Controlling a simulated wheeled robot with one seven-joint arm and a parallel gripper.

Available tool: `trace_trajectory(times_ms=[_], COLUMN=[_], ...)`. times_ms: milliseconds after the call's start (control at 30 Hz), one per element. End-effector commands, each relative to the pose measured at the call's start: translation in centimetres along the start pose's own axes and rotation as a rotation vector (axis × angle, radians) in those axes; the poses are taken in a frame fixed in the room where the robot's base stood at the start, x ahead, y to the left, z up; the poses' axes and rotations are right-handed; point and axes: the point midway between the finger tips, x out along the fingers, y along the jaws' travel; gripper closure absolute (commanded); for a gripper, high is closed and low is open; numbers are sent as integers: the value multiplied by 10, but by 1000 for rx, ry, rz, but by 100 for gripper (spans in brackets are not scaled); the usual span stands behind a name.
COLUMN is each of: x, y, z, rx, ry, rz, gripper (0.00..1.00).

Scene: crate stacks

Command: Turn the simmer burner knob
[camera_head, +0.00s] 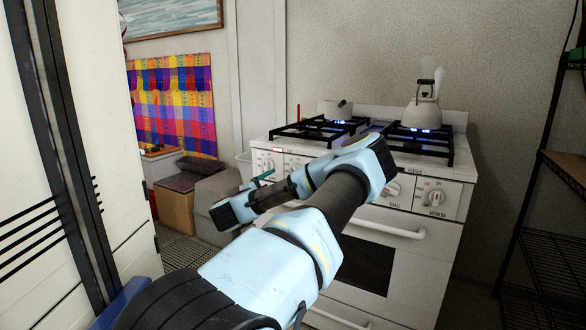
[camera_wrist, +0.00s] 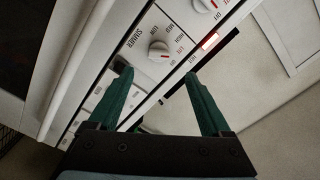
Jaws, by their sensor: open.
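The simmer burner knob (camera_wrist: 158,51) is a round white knob with a red mark, on a panel labelled "SIMMER" in the wrist view. My gripper (camera_wrist: 156,76) is open, with its two green fingers spread to either side of the line to the knob. The fingers appear apart from the knob, and nothing is between them. In the head view my gripper (camera_head: 264,178) is in front of the left part of the stove's control panel. The stove (camera_head: 380,222) is white. My arm hides part of its front and the middle of its panel.
Another knob (camera_wrist: 207,4) and a lit red display (camera_wrist: 210,41) are near the simmer knob. A kettle (camera_head: 422,115) and a pot (camera_head: 335,109) stand on burners with blue flames. An oven handle (camera_head: 385,230) sticks out below the panel. A shelf rack (camera_head: 540,235) stands at right.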

Motion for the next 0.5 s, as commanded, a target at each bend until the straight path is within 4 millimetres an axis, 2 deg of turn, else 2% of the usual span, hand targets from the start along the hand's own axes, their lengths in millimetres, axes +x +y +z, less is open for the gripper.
trace_trajectory(times_ms=[167, 500], x=[15, 76], y=[2, 2], z=[-4, -6], rx=[8, 6], ry=[18, 18], rz=[10, 10], gripper=[18, 18])
